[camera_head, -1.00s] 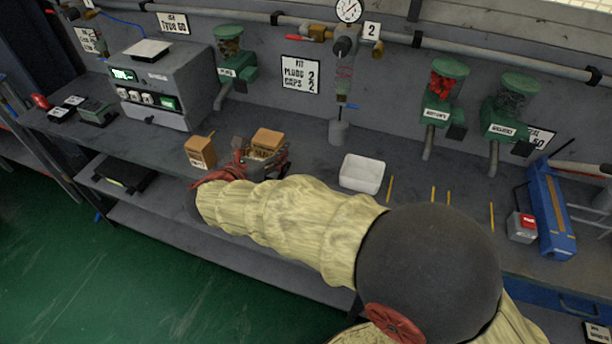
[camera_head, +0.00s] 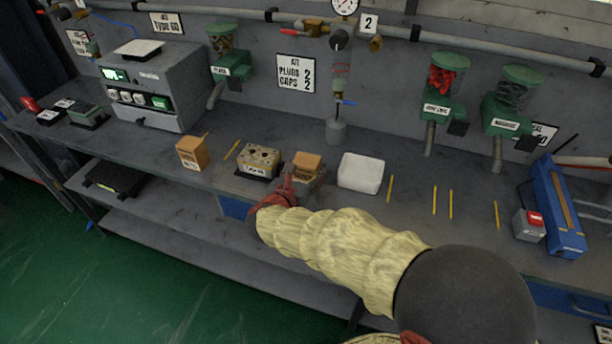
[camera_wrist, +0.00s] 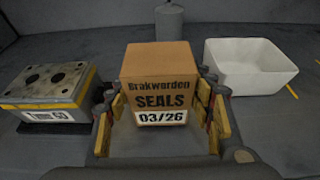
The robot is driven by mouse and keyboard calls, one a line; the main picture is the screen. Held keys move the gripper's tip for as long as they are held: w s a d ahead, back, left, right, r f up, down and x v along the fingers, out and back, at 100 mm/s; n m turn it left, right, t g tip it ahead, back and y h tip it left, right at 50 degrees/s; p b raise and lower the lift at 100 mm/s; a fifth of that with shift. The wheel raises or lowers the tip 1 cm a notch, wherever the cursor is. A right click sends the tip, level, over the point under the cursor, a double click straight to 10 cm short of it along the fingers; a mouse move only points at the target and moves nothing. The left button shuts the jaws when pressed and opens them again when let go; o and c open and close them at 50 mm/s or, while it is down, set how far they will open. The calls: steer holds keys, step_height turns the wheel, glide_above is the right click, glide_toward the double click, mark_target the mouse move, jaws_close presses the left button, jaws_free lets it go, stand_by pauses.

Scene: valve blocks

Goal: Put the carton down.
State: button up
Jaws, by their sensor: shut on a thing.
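A brown carton (camera_wrist: 158,88) printed "Brakworden SEALS 03/26" is between the fingers of my gripper (camera_wrist: 162,118), which is shut on it. The carton (camera_head: 307,166) also shows in the head view, upright at or just over the bench top (camera_head: 400,250). I cannot tell whether its base touches the bench.
A second brown carton (camera_head: 192,153) stands farther left on the bench. A grey cylinder (camera_head: 336,131) is behind the held carton. Yellow strips (camera_head: 434,200) mark the bench to the right. A blue tool (camera_head: 556,208) lies at the far right.

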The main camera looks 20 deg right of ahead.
steer(key=shift+f, duration=0.25)
steer(key=shift+f, duration=0.15)
steer(key=o, duration=1.4)
